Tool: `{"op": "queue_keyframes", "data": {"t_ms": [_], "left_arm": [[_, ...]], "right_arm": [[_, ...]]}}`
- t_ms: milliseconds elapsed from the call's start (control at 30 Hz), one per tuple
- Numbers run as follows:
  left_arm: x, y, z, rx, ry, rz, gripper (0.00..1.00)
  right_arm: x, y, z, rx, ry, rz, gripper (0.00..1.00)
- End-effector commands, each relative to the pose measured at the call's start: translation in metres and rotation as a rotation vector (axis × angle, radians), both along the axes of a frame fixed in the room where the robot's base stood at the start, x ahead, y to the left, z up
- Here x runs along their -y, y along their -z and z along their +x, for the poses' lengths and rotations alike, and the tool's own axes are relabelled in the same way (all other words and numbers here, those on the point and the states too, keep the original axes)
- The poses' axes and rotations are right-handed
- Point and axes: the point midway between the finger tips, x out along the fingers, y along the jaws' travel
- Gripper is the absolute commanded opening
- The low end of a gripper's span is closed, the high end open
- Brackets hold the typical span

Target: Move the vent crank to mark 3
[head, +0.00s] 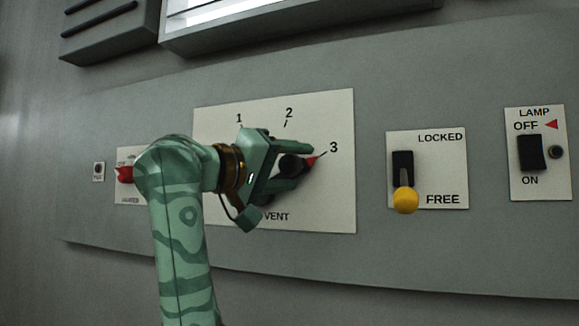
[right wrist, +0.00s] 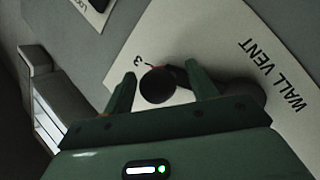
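The vent crank has a dark round knob (head: 291,165), and its red pointer tip (head: 311,161) lies at the line of mark 3 (head: 333,147) on the pale vent plate (head: 335,205). My right gripper (head: 304,167) reaches in from the left with its fingers on either side of the knob. In the right wrist view the knob (right wrist: 157,86) sits between the spread fingers (right wrist: 160,70), with a gap visible on each side. The crank's hub is partly hidden behind my gripper. My left gripper is not in view.
Right of the vent plate are a LOCKED/FREE lever with a yellow knob (head: 405,200) and a lamp switch (head: 531,153). A red knob (head: 125,174) is partly hidden by my arm at the left. A box-like frame (head: 300,22) juts out above.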

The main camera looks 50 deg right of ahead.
Motion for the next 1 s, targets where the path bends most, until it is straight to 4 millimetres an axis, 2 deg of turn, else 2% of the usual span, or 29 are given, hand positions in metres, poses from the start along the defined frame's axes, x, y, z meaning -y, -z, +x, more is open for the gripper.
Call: {"op": "queue_keyframes", "data": {"t_ms": [233,367,467,800,1000], "left_arm": [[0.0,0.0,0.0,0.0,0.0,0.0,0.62],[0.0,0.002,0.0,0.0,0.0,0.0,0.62],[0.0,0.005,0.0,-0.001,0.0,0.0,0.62],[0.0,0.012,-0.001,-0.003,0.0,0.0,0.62],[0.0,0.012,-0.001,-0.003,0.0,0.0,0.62]], "right_arm": [[-0.001,-0.001,0.0,-0.001,0.001,-0.002,0.57],[-0.01,0.0,0.001,-0.001,-0.001,-0.002,0.57],[-0.029,0.001,0.003,-0.002,-0.003,-0.004,0.57],[-0.119,0.007,0.014,-0.004,-0.004,-0.003,0.57],[-0.153,0.008,0.017,-0.001,-0.001,-0.002,0.57]]}}
